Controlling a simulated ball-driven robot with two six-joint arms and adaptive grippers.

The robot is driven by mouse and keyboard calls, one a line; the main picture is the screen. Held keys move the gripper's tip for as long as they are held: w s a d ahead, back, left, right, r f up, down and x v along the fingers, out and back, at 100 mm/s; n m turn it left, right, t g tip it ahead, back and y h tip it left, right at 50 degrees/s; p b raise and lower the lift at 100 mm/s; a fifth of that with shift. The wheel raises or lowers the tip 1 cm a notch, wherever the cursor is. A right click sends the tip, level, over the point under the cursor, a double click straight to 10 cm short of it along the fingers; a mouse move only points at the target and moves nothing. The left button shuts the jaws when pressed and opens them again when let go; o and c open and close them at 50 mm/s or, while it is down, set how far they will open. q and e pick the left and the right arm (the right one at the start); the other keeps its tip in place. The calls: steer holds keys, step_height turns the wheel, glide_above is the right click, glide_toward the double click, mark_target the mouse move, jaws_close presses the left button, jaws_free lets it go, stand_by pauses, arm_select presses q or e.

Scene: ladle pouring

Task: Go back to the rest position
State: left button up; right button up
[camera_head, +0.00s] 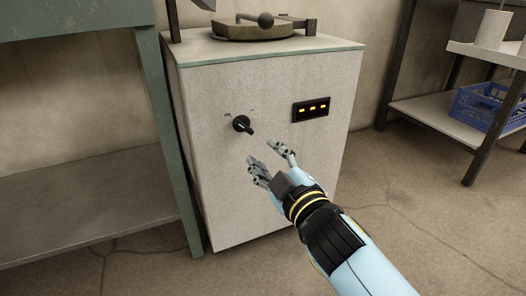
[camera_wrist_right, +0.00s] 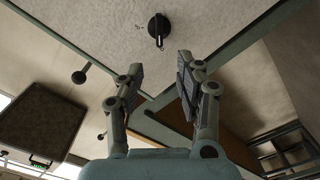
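My right gripper (camera_head: 270,160) is in front of the pale cabinet (camera_head: 215,200), below and to the right of its black knob (camera_head: 243,124). Its two fingers are spread with nothing between them. In the right wrist view the open fingers of my right gripper (camera_wrist_right: 157,85) point toward the knob (camera_wrist_right: 158,26), with a gap between fingers and knob. A dark display (camera_head: 311,109) with lit yellow marks is on the cabinet front, right of the knob. My left gripper is not in view.
A round, flat device (camera_head: 253,32) with a handle sits on the cabinet top. A green-grey bench (camera_head: 165,110) stands close on the left. A shelf (camera_head: 440,115) with a blue crate (camera_head: 485,105) and a white cylinder (camera_head: 493,29) is at the right. Floor between cabinet and shelf is clear.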

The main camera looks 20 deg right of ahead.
steer(key=shift+s+f, duration=0.1)
stand_by(0.3)
